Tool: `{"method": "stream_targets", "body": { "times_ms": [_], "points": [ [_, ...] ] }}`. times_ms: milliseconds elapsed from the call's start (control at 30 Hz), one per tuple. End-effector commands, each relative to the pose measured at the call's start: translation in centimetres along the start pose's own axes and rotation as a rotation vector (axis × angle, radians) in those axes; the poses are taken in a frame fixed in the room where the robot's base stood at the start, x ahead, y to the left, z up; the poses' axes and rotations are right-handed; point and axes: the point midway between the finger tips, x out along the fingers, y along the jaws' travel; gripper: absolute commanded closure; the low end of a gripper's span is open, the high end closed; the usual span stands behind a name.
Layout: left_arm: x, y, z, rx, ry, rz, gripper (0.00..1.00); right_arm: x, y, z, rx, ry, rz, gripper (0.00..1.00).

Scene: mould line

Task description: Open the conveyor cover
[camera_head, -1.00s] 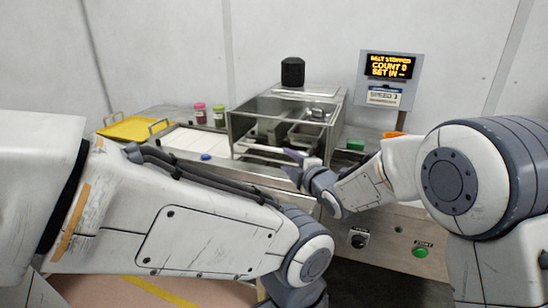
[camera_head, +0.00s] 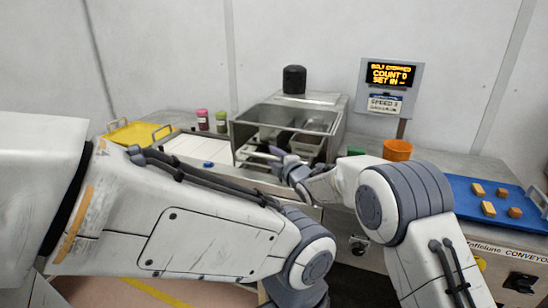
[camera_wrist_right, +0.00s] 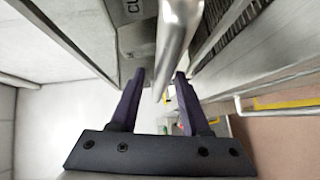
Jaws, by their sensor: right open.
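The conveyor cover (camera_head: 240,131) is a metal-framed housing over the belt, with a pale handle bar (camera_head: 258,153) along its front. My right gripper (camera_head: 282,163) is at the right part of this bar. In the right wrist view a round metal bar (camera_wrist_right: 178,35) runs down towards the gap between the two dark fingers (camera_wrist_right: 158,78). The fingers stand apart, one on each side of the bar's lower end. I cannot tell whether either finger touches it. My left arm crosses the lower left of the head view; its gripper is outside the picture.
A black cylinder (camera_head: 294,79) stands on the housing. A yellow tray (camera_head: 133,133), two small jars (camera_head: 203,119) and a white tray (camera_head: 190,147) are to the left. An orange cup (camera_head: 397,150) and a blue tray (camera_head: 465,188) with several blocks are to the right. The display (camera_head: 390,75) stands behind.

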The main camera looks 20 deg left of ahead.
Motion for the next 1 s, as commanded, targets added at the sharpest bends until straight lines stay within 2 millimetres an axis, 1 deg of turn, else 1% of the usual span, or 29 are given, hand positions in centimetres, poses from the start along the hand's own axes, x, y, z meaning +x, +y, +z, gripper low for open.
{"method": "stream_targets", "body": {
  "times_ms": [167,300,1000],
  "points": [
    [0.02,0.00,0.00,0.000,0.000,0.000,0.50,0.00,-0.01,-0.01,0.000,0.000,0.000,0.54],
    [0.02,0.00,0.00,0.000,0.000,0.000,0.50,-0.01,0.00,-0.01,0.000,0.000,0.000,1.00],
    [0.02,0.00,0.00,0.000,0.000,0.000,0.50,-0.04,-0.03,0.02,0.000,0.000,-0.001,1.00]
  ]
}}
